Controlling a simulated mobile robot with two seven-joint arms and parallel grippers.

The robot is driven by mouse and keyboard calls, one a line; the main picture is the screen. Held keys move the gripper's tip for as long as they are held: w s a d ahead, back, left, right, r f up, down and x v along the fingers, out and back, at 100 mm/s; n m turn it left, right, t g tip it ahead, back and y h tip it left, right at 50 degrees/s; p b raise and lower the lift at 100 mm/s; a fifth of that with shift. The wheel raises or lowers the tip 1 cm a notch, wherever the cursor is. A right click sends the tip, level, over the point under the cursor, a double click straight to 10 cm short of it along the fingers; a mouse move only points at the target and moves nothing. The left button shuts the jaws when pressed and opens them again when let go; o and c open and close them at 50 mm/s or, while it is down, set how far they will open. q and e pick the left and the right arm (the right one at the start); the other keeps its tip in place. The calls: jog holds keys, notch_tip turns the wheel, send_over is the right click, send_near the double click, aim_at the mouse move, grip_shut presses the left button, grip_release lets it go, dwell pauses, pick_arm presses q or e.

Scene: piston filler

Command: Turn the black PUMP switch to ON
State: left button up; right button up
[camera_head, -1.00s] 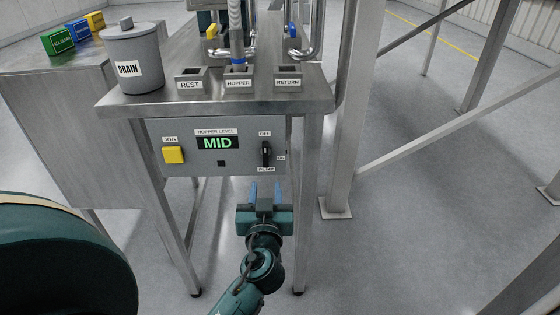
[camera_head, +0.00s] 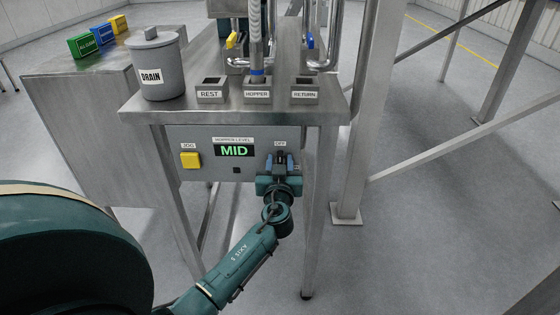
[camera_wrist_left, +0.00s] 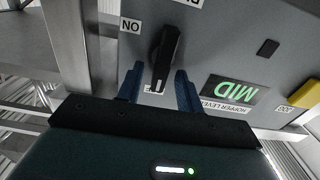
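The black PUMP switch (camera_wrist_left: 166,55) is on the grey control panel (camera_head: 213,172), at its right end in the head view. In the wrist view, which shows the panel upside down, its handle points toward the partly hidden OFF label (camera_wrist_left: 154,89), while the ON label (camera_wrist_left: 130,25) is off to its side. My left gripper (camera_head: 281,163) is in front of the switch and largely hides it in the head view. Its blue fingers (camera_wrist_left: 160,88) are open, one on each side of the handle's end, with gaps visible. My right gripper is not in view.
The panel also carries a yellow JOG button (camera_head: 191,160) and a display reading MID (camera_head: 234,151). The steel tabletop (camera_head: 190,113) overhangs above, with a DRAIN pot (camera_head: 160,75) on it. A table leg (camera_head: 309,220) stands just right of the gripper.

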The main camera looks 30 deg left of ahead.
pick_arm(q)
grip_shut()
dwell(0.4)
